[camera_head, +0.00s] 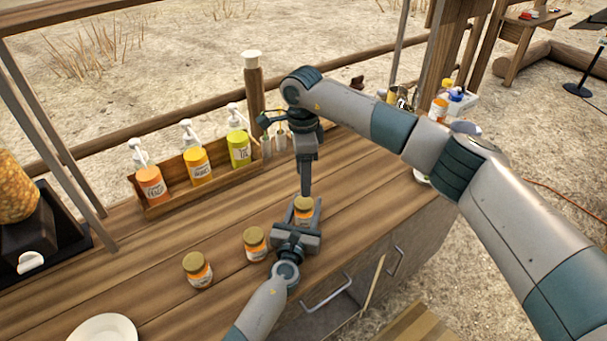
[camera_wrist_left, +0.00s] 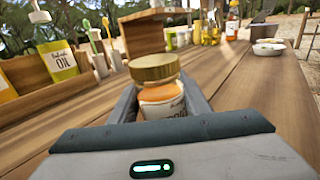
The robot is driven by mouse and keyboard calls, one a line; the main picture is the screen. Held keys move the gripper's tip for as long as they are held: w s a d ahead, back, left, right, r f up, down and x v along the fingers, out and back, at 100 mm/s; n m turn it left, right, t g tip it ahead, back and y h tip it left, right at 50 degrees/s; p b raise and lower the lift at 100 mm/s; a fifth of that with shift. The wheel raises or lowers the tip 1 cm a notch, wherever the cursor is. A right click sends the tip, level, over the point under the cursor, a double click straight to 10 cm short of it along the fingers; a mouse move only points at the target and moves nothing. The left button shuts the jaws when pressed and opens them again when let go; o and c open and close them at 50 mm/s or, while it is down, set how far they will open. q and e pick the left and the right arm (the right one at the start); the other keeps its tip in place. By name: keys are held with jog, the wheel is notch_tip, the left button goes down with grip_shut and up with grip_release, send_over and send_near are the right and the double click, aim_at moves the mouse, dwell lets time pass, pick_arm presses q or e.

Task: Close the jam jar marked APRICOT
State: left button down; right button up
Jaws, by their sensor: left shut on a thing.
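A small orange jam jar (camera_head: 304,209) with a gold lid stands at the right of three jars on the wooden counter. My left gripper (camera_head: 300,222) is shut around its glass body. In the left wrist view the jar (camera_wrist_left: 162,101) stands between the fingers, with the gold lid (camera_wrist_left: 153,67) on top. Its label is partly hidden, and I cannot read it surely. Whether the lid is tight I cannot tell. My right gripper (camera_head: 306,190) points down just above or behind this lid; its fingers show edge-on, so their opening is unclear.
Two similar gold-lidded jars, a middle one (camera_head: 255,243) and a left one (camera_head: 198,269), stand to the left. A wooden rack (camera_head: 160,209) of pump bottles is behind. A white plate (camera_head: 104,330) lies front left. The counter between rack and jars is clear.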

aim_at(304, 202)
jog(key=shift+s+n, duration=0.1)
jog(key=shift+n, duration=0.5)
jog(key=shift+f, duration=0.1)
jog(key=shift+f, duration=3.9)
jog(key=c, duration=1.1)
jog(key=m, duration=1.1)
jog(key=o, duration=1.3)
jog(key=shift+c, duration=0.2)
